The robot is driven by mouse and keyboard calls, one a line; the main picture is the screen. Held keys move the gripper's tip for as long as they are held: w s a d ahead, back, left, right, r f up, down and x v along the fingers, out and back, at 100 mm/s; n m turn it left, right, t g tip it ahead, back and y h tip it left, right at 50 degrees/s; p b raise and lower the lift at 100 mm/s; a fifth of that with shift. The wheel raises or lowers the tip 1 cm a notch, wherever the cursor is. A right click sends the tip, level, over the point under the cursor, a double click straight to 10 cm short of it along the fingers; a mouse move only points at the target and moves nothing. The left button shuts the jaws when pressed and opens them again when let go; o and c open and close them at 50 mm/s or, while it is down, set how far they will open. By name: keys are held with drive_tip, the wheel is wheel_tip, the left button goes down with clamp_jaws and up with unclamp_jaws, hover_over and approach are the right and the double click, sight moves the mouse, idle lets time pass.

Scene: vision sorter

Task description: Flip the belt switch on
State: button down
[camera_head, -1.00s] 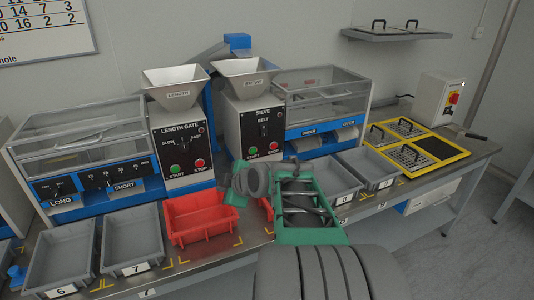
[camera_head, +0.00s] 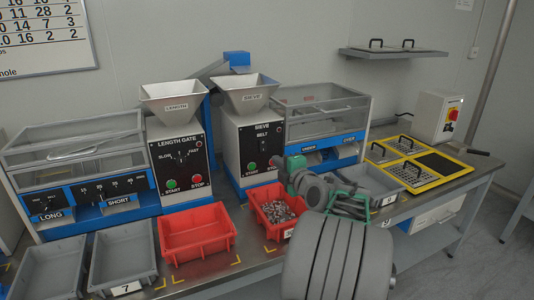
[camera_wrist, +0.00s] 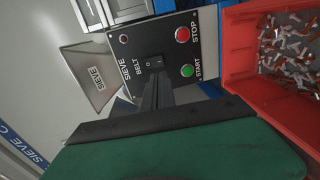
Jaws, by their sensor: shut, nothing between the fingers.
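The belt switch is a black rocker on the dark SIEVE panel, under the label BELT. It shows in the wrist view (camera_wrist: 154,63), and small in the head view (camera_head: 264,145). The SIEVE panel (camera_head: 249,135) also has a green START button (camera_wrist: 187,71) and a red STOP button (camera_wrist: 182,33). My gripper (camera_wrist: 154,86) is shut and empty, its dark fingers pointing at the panel just below the switch in the wrist view. I cannot tell whether the fingertips touch the panel. In the head view my gripper (camera_head: 277,162) is just right of the panel's lower part.
A red bin (camera_head: 255,192) with small mixed parts stands before the SIEVE unit, close to my gripper. An empty red bin (camera_head: 199,252) is to its left. The LENGTH GATE unit (camera_head: 158,160) stands left. Grey bins (camera_head: 366,172) lie to the right.

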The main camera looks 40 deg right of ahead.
sight(263, 150)
drive_tip(key=x, duration=0.9)
drive_tip(key=shift+p, duration=0.3)
